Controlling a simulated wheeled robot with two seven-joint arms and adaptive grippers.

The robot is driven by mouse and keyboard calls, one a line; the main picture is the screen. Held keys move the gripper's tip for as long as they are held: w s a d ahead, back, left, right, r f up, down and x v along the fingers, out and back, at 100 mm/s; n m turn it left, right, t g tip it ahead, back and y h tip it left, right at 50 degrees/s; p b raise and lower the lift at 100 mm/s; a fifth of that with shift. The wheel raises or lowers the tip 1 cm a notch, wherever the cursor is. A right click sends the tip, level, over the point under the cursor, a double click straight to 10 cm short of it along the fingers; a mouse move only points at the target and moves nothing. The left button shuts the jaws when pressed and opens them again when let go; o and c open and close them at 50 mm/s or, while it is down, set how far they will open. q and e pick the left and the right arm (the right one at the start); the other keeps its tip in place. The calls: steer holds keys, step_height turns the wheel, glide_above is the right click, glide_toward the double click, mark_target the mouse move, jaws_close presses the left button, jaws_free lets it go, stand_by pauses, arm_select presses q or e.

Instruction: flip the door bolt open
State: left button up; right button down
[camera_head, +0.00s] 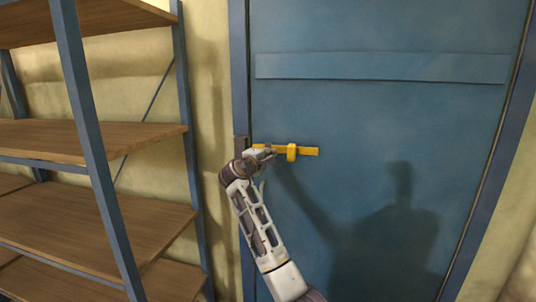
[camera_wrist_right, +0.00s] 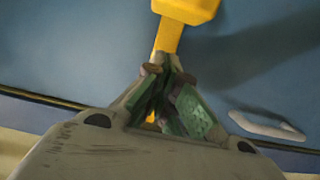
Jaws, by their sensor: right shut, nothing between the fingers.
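The yellow door bolt (camera_head: 308,152) lies horizontally across the left part of the blue door (camera_head: 390,120), its left end near the door frame. A thicker yellow block (camera_head: 291,152) sits around its middle. My right gripper (camera_head: 264,153) is at the left part of the bolt, covering some of it. In the right wrist view the bolt (camera_wrist_right: 168,36) runs from the top down to my right gripper's fingertips (camera_wrist_right: 165,72), which are shut with nothing held. A sliver of yellow shows lower, beside the fingers. Whether the fingertips touch the bolt is unclear. My left gripper is not in view.
A dark catch (camera_head: 240,146) sits on the blue door frame (camera_head: 239,60) left of the bolt. A shelving unit with bare wooden boards (camera_head: 90,140) and blue posts stands at the left. The door face right of the bolt is clear except for a flat blue crossbar (camera_head: 380,67) above.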

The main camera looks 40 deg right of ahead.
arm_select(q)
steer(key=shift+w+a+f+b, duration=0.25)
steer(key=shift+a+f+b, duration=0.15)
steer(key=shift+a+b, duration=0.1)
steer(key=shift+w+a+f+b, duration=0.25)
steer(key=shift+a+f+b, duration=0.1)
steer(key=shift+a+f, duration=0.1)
arm_select(e)
steer(key=v, duration=1)
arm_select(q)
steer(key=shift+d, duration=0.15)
